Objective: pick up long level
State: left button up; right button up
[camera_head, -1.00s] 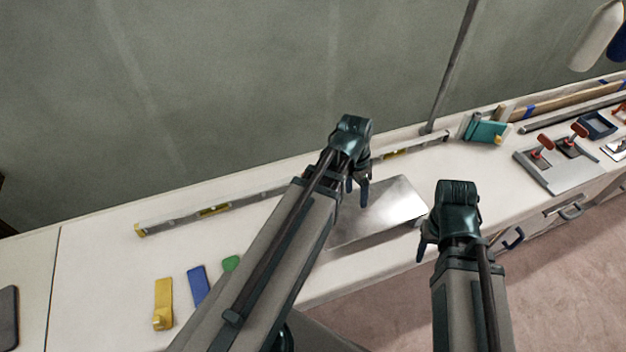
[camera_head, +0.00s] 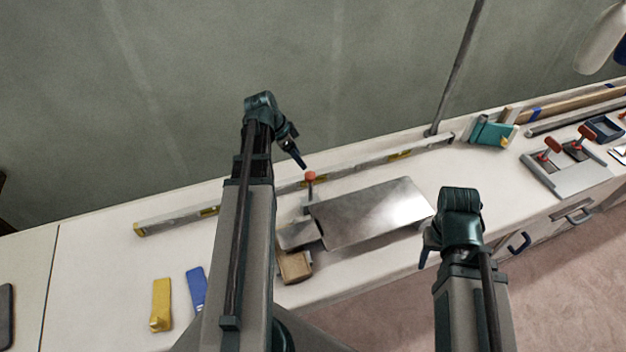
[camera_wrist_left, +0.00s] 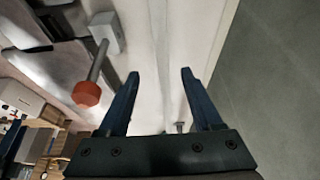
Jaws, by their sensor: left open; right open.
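The long level (camera_head: 180,219) is a thin grey bar with yellow vials and a yellow end. It lies along the back of the white bench, near the wall, and my left arm covers part of it. My left gripper (camera_head: 300,160) is open and empty above the level's middle part. In the left wrist view its two fingers (camera_wrist_left: 160,75) stand apart, with a long narrow strip running between them that looks like the level. My right gripper (camera_head: 427,257) is open and empty over the bench's front edge, right of the metal plate.
A shiny metal plate (camera_head: 370,215) lies in front of the level, with a red-knobbed upright (camera_head: 310,180) beside it, also in the left wrist view (camera_wrist_left: 88,92). A wooden block (camera_head: 294,267), yellow piece (camera_head: 161,303) and blue piece (camera_head: 196,288) lie nearer. A teal object (camera_head: 492,133) stands right.

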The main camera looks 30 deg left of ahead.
pick_arm(q)
jog(key=b+x, duration=0.6)
jog(key=x, duration=0.1)
jog(key=shift+f+b, duration=0.3)
jog(key=shift+f, duration=0.05)
jog(key=shift+w+d+f, duration=0.1)
jog(key=shift+w+f, duration=0.05)
jog(key=shift+w, duration=0.05)
jog(key=shift+f, duration=0.1)
jog(key=b+x, duration=0.5)
jog(key=shift+f, duration=0.1)
grip_shut()
dwell(0.9)
